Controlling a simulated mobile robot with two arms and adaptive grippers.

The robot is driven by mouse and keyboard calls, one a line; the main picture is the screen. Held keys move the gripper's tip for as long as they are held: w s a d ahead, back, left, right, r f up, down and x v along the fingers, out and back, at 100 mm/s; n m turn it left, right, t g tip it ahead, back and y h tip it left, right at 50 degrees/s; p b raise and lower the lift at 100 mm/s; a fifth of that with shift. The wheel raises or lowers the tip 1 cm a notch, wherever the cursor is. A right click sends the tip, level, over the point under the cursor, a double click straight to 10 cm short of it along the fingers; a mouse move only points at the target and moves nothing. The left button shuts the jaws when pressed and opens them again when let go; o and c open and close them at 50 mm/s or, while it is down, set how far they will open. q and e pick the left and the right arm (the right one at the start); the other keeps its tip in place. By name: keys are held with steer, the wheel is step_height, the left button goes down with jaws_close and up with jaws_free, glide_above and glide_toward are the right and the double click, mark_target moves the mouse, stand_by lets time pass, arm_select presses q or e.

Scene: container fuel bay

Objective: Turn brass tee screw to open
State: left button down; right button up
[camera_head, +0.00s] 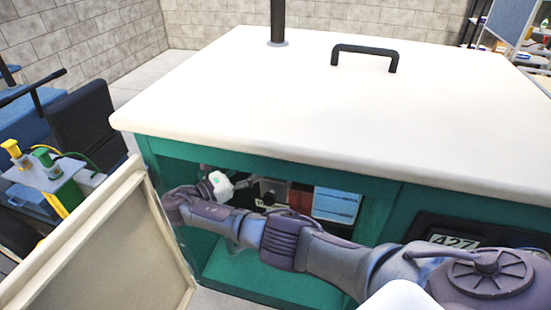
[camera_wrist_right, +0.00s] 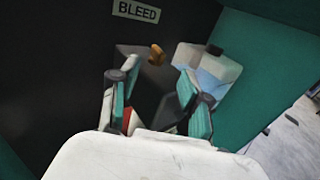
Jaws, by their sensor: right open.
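The brass tee screw (camera_wrist_right: 157,53) shows in the right wrist view as a small brass-coloured piece on a dark block, below a "BLEED" label (camera_wrist_right: 136,11). My right gripper (camera_wrist_right: 158,92) is open. Its two teal-padded fingers stand on either side of the dark block in the picture, with the brass piece beyond their tips and not held. In the head view my right arm reaches across into the open green cabinet, and the white gripper body (camera_head: 222,185) is just inside the opening. The screw is too small to make out there. My left gripper is out of view.
The cabinet has a wide cream top (camera_head: 330,100) overhanging the bay. A blue box (camera_head: 336,205) and a red block (camera_head: 301,197) sit inside. A pale open door panel (camera_head: 105,245) stands at left. A white-and-blue object (camera_wrist_right: 208,70) is close to the right-hand finger.

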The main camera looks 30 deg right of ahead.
steer(key=d+p, duration=0.1)
steer(key=d, duration=0.2)
steer(key=d+p, duration=0.1)
steer(key=d, duration=0.3)
steer(key=shift+w+d, duration=0.2)
steer(key=shift+d, duration=0.6)
